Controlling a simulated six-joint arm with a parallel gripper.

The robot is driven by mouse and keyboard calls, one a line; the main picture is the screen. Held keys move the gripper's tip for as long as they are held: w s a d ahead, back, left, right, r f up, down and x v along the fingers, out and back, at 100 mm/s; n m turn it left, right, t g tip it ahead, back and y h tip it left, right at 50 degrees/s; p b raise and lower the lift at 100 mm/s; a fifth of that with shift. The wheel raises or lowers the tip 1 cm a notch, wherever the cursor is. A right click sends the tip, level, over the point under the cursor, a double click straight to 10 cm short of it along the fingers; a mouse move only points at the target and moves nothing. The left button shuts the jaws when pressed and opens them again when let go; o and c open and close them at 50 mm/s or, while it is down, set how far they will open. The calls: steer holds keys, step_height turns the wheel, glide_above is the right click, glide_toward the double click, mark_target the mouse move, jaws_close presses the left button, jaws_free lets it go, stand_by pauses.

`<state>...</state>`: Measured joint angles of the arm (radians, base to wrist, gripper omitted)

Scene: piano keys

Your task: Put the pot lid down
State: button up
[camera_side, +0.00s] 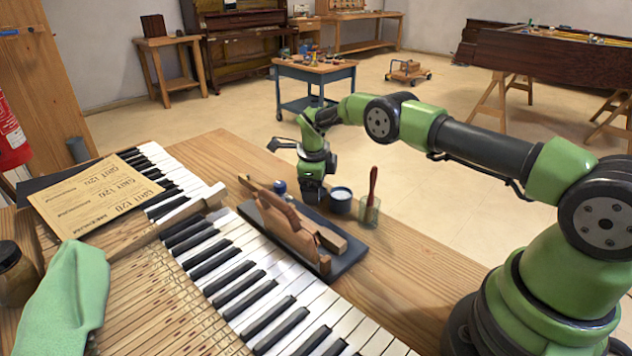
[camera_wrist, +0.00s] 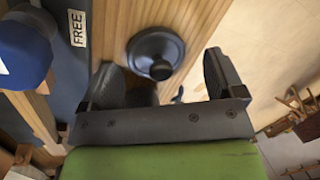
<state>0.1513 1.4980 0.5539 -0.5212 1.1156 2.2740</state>
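The pot lid (camera_wrist: 155,47) is a round dark disc with a knob, seen from above in the wrist view. It appears to lie on the bare wood, between and beyond my fingertips. My gripper (camera_wrist: 168,68) is open, with clear gaps between its fingers and the knob. In the side view my gripper (camera_side: 313,192) points down behind the wooden tool on the grey mat; the lid is hidden there. A small dark pot (camera_side: 341,204) with white contents stands uncovered just right of my gripper.
A glass jar (camera_side: 369,211) with a red-handled tool stands right of the pot. A grey mat (camera_side: 345,262) carries a wooden tool (camera_side: 290,224). A blue-topped object (camera_wrist: 24,48) is close at left in the wrist view. Piano keys lie in front; the right table area is bare.

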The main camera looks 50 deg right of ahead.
steer(key=shift+r, duration=0.1)
steer(key=s+a+r+n+t+y, duration=0.1)
steer(key=s+a+r+n, duration=0.25)
steer(key=r, duration=0.65)
steer(key=s+a+r+n+t, duration=0.15)
steer(key=s+r+n, duration=0.3)
steer(key=r, duration=0.45)
steer(key=s+a+r+n+y, duration=0.1)
steer(key=s+a+r+n, duration=0.25)
steer(key=r, duration=0.65)
steer(key=s+a+n+t+y, duration=0.2)
steer(key=s+a+n+t, duration=0.1)
steer(key=s+n, duration=1.1)
steer(key=s+a, duration=0.1)
steer(key=s, duration=0.5)
steer(key=shift+s+a+r, duration=0.2)
steer(key=shift+s+r, duration=0.1)
steer(key=shift+r, duration=0.1)
